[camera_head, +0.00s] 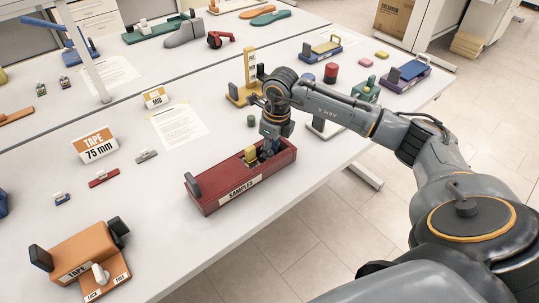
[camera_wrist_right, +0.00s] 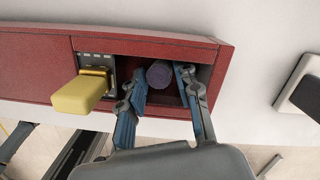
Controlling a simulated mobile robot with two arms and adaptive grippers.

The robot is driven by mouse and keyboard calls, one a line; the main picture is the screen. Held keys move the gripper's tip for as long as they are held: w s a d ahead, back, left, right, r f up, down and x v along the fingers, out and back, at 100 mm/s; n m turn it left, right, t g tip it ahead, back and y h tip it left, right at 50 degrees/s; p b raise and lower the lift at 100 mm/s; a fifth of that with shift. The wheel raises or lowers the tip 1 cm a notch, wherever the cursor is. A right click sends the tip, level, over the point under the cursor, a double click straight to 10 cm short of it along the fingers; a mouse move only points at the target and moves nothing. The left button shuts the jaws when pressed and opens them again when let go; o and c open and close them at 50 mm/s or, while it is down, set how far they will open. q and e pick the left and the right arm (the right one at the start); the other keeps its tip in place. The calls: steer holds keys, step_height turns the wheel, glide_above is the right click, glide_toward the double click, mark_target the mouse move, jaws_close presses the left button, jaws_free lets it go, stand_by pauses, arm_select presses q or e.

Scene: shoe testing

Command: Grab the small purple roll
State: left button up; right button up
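The small purple roll (camera_wrist_right: 159,74) lies in a compartment of the red SAMPLES box (camera_head: 228,195); the box's wall also shows in the right wrist view (camera_wrist_right: 35,68). My right gripper (camera_head: 268,147) points down into the box's right end. In the right wrist view, its two blue-padded fingers (camera_wrist_right: 160,82) are apart, one on each side of the roll. The roll is close to the left finger, with a gap to the right finger. I cannot tell whether it touches the left one. In the head view the gripper hides the roll. My left gripper is not in view.
A yellow-handled piece (camera_wrist_right: 82,92) stands in the box just left of the roll. A small green cylinder (camera_head: 251,121) and a yellow stand (camera_head: 240,95) are behind the box. An orange tape dispenser (camera_head: 78,258) stands front left.

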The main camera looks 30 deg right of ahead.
steer(key=shift+c, duration=1.2)
steer(key=shift+r, duration=0.1)
